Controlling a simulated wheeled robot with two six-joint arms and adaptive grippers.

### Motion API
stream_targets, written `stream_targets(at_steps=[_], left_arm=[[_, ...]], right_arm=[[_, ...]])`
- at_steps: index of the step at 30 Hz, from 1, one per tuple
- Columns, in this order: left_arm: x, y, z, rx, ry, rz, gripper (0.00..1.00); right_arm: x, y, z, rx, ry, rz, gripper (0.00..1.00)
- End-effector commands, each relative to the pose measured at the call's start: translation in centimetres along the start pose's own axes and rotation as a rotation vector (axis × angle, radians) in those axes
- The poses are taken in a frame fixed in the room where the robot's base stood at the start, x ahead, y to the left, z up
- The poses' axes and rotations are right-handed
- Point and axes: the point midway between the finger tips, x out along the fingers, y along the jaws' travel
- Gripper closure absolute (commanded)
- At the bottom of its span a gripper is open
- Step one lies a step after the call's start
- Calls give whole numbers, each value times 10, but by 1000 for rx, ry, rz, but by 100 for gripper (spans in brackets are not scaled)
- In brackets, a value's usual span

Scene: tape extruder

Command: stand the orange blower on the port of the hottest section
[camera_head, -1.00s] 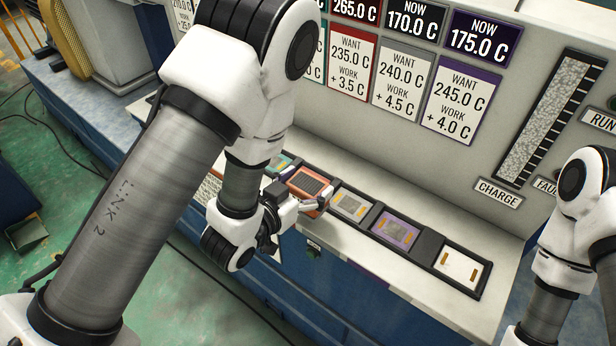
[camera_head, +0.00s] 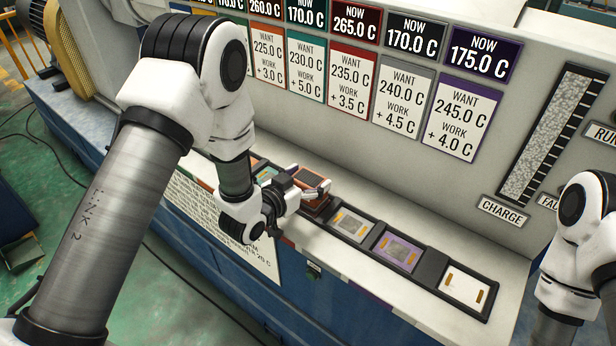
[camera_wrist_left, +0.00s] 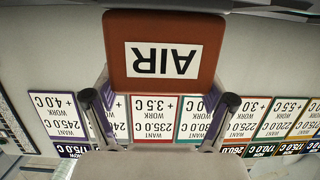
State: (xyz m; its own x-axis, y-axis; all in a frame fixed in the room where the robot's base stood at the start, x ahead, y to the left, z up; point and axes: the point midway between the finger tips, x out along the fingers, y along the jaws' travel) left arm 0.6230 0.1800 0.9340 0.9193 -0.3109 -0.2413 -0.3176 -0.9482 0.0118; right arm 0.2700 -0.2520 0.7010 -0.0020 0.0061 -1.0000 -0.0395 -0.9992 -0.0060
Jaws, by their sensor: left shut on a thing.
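The orange blower (camera_head: 318,208) is a small box with a dark grille on top. It shows in the wrist view (camera_wrist_left: 160,25) with an upside-down AIR label. My left gripper (camera_head: 308,182) is shut on it, with one finger on each side. The blower is over the port row between the teal port (camera_head: 265,173) and the grey port (camera_head: 350,224). It hides the port there; I cannot tell whether it touches it. The red NOW panel (camera_head: 355,22) above reads 265.0 C, with a red WANT card (camera_head: 350,80) of 235.0 C.
The purple port (camera_head: 398,250) and white port (camera_head: 465,288) lie uncovered to the right. Other NOW panels read 260.0 C, 170.0 C and 175.0 C (camera_head: 482,48). The wall of the machine rises behind the ledge. My right arm is at the right edge.

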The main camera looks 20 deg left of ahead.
Motion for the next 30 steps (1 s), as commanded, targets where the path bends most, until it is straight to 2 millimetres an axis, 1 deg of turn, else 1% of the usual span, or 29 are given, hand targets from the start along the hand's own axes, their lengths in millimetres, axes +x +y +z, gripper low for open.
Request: stream_targets(at_steps=[5,6,7,17,18,20,23,30], left_arm=[[1,0,3,0,3,0,86],[0,0,3,0,0,0,3],[0,0,3,0,0,0,0],[0,0,1,0,0,0,0],[0,0,-1,0,0,0,0],[-5,0,1,-1,-1,-1,0],[-22,-1,2,-3,-2,-2,0],[-86,-1,3,-7,-2,-4,0]], right_arm=[[4,0,0,0,0,0,60],[2,0,0,0,0,0,60],[2,0,0,0,0,0,60],[1,0,0,0,0,0,60],[-1,0,0,0,0,0,60],[2,0,0,0,0,0,60],[8,0,0,0,0,0,60],[23,0,0,0,0,0,60]])
